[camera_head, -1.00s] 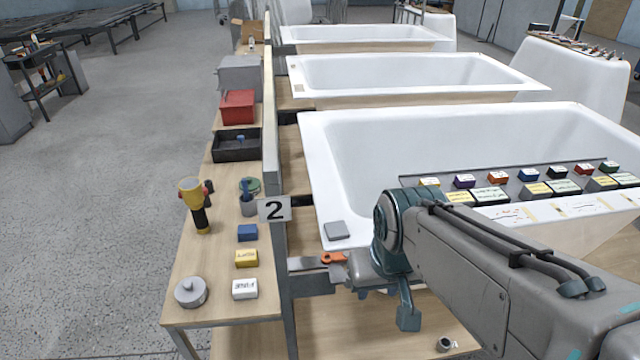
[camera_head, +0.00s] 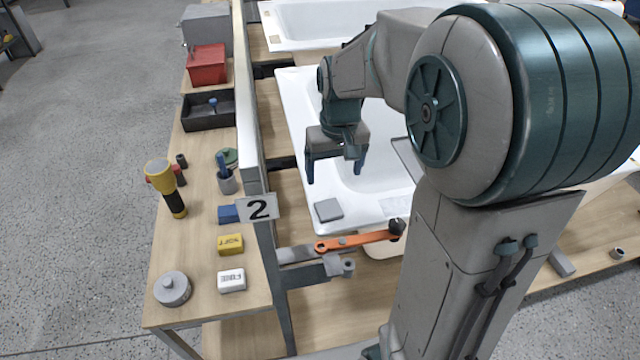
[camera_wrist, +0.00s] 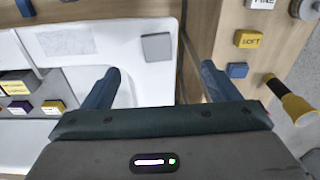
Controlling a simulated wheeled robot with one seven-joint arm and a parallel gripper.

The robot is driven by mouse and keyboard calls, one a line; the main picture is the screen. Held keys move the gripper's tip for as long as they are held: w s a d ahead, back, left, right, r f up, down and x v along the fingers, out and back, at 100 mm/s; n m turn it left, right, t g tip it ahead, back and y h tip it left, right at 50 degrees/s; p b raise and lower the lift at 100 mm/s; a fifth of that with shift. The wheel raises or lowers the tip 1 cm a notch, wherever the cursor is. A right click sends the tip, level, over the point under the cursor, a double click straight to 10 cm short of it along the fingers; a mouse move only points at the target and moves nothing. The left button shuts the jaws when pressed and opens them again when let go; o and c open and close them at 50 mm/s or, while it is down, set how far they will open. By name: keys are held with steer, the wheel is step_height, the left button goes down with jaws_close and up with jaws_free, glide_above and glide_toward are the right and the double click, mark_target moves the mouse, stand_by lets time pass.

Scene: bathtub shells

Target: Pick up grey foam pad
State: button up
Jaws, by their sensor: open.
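The grey foam pad (camera_head: 328,210) is a small flat square. It lies on the near left corner of the white bathtub rim (camera_head: 297,130). It also shows in the wrist view (camera_wrist: 157,47), between the lines of the two fingers and beyond their tips. My gripper (camera_head: 335,174) is open and empty, with its fingers pointing down. It is above the tub and apart from the pad, a little beyond it in the head view. In the wrist view the blue fingertips (camera_wrist: 160,69) are spread wide, with nothing between them.
An orange-handled tool (camera_head: 355,241) lies near the tub's front edge. A "2" sign (camera_head: 259,207) and upright rail stand left of the pad.

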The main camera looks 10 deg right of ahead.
steer(key=w+f, duration=0.3)
steer(key=w, duration=0.2)
glide_above(329, 208)
steer(key=shift+g, duration=0.4)
steer(key=f, duration=0.8)
steer(key=shift+w+a+f, duration=0.1)
steer(key=shift+a+f, duration=0.1)
steer(key=shift+d+f, duration=0.15)
steer(key=shift+f, duration=2.5)
steer(key=c, duration=1.1)
